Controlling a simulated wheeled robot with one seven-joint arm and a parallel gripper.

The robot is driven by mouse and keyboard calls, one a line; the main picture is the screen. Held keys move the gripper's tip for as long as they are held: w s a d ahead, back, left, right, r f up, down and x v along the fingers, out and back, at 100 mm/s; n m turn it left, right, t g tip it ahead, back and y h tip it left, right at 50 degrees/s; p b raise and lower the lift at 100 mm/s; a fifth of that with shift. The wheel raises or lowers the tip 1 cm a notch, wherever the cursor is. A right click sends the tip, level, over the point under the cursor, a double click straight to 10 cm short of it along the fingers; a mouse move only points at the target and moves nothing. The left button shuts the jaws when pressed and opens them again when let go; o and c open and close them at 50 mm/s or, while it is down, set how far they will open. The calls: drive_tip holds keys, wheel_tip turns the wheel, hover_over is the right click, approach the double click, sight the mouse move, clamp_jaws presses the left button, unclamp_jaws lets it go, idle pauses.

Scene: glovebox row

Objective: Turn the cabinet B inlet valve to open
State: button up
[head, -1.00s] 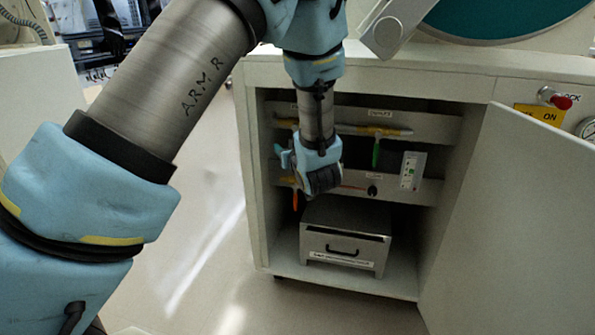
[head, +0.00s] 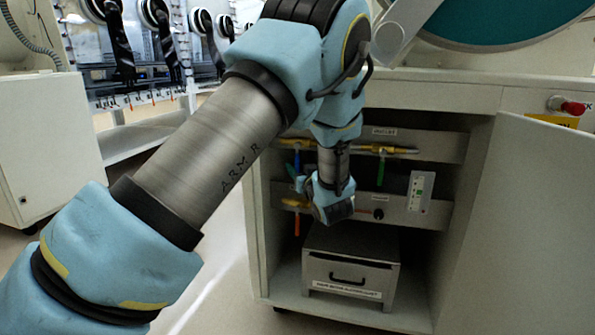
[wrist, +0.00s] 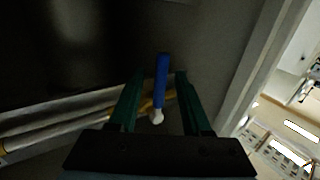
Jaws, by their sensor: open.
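In the head view, my gripper (head: 335,208) hangs inside the open cabinet, in front of the valve panels. In the wrist view, its two green fingers (wrist: 160,78) are apart. A blue valve handle (wrist: 162,68) with a pale end shows between them, with a gap on each side; contact cannot be seen. The blue handle (head: 297,160) also shows on the upper pipe in the head view. A green handle (head: 381,172) hangs further right on that pipe. An orange-red handle (head: 297,222) hangs from the lower line. The lower label is too small to read.
A grey metal box (head: 350,268) with a black handle sits on the cabinet floor below my gripper. The cabinet door (head: 520,220) stands open at right. A switch plate (head: 419,190) is on the panel. The left cabinet wall (head: 255,225) is close to my arm.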

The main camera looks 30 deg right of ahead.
drive_tip(key=shift+w, duration=0.6)
clamp_jaws()
idle(1.1)
